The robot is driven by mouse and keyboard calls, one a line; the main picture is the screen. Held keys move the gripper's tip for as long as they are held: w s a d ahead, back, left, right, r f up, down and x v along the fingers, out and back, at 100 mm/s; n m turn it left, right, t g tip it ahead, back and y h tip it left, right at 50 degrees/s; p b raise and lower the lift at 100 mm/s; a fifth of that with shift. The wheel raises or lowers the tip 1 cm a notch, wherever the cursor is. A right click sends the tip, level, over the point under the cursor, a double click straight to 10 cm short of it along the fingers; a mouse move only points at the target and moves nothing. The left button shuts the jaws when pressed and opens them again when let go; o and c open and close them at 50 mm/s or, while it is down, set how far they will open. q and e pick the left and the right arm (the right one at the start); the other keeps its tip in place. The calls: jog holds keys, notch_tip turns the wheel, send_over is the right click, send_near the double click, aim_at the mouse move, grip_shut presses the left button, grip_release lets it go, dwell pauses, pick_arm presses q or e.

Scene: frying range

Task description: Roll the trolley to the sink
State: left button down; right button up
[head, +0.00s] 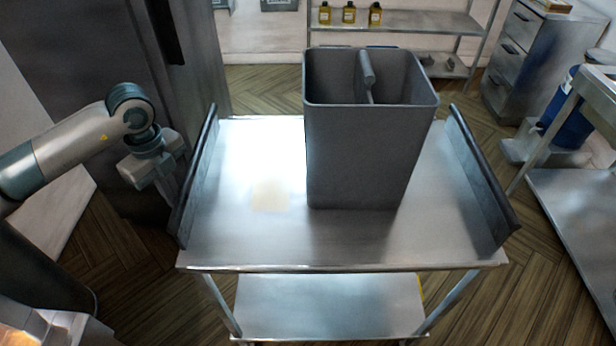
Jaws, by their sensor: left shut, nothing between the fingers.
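The metal trolley (240,235) stands right in front of me, with a flat steel top, a lower shelf (330,305) and a dark raised handle bar on each side. Its left handle (197,175) is beside my left gripper (172,195). The gripper is shut, with its fingers pointing down at the outer side of that handle; I cannot tell if they touch it. The right handle (480,175) has nothing at it. A tall grey bin (360,155) stands on the trolley top, with a grey handle-like piece (367,70) inside. My right gripper is not in view. I cannot make out the sink for sure.
A dark tall cabinet (95,50) is at the left. A metal shelf (420,22) with several yellow bottles (349,13) stands at the back. Steel drawers (540,55), a blue container (570,120) and a steel table (590,215) are on the right. Wooden floor is clear between.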

pick_arm(q)
jog(key=shift+f, duration=0.45)
